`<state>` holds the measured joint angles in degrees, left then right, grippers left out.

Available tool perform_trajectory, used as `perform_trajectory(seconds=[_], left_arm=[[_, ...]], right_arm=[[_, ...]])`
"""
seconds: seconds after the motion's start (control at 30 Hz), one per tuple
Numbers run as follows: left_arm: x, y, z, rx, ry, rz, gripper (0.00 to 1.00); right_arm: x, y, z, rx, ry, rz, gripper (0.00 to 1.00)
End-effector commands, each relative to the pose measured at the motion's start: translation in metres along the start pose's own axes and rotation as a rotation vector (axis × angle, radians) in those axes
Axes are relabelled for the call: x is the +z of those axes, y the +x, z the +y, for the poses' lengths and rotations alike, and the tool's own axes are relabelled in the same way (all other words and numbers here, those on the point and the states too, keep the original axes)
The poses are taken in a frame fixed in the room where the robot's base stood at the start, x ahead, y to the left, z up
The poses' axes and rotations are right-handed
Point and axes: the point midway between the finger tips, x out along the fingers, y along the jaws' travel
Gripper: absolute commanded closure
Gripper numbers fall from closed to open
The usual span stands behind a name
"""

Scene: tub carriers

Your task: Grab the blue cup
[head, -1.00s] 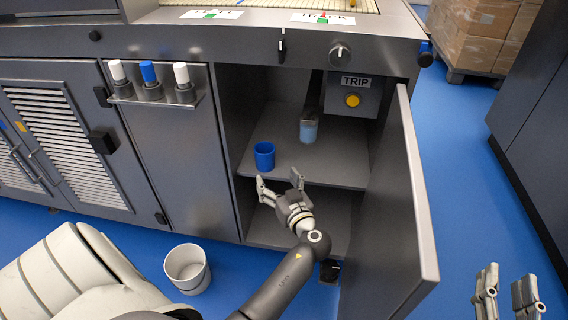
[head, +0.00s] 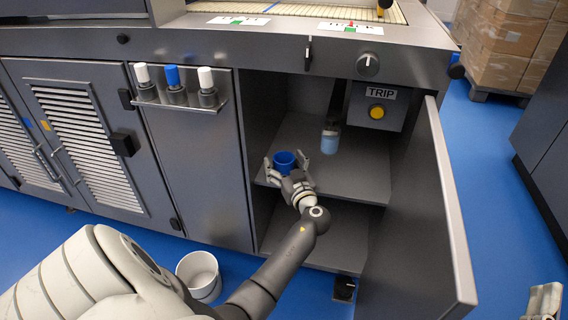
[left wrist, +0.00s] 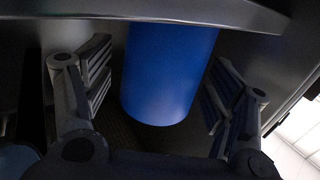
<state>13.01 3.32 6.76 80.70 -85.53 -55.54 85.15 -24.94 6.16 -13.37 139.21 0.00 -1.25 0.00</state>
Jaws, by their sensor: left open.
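The blue cup (head: 284,161) stands on the upper shelf of the open cabinet, near the shelf's front left. My left gripper (head: 284,166) is open at the cup, with one finger to each side of it. In the left wrist view the blue cup (left wrist: 170,75) fills the middle, between the two spread fingers of the left gripper (left wrist: 152,100). Gaps show between the fingers and the cup. The lower front of the cup is hidden by the gripper in the head view. Part of my right gripper (head: 542,300) shows at the lower right edge; its jaw state is unclear.
A light blue container (head: 330,140) is under a nozzle deeper in the cabinet. The TRIP box (head: 381,105) hangs at upper right. The open door (head: 445,210) bounds the right side. A white bin (head: 199,275) stands on the floor. Capped bottles sit on a rack (head: 180,103).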

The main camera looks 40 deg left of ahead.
Motion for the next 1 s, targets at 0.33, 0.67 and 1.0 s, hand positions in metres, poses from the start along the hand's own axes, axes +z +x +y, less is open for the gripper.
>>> perform_trajectory(seconds=[0.33, 0.67, 1.0], left_arm=[[0.0000, 0.0042, 0.0000, 0.001, 0.001, 0.000, 0.29], [0.0000, 0.0039, 0.0001, 0.001, 0.001, 0.000, 0.70], [-0.0031, 0.0039, 0.0001, 0.001, 0.000, 0.000, 0.71]], right_arm=[[-0.0019, 0.0002, -0.0002, 0.000, 0.001, 0.009, 0.60], [-0.0017, 0.0002, -0.0002, 0.000, 0.000, 0.009, 0.60], [-0.0012, 0.0006, -0.0001, 0.000, 0.000, 0.003, 0.60]])
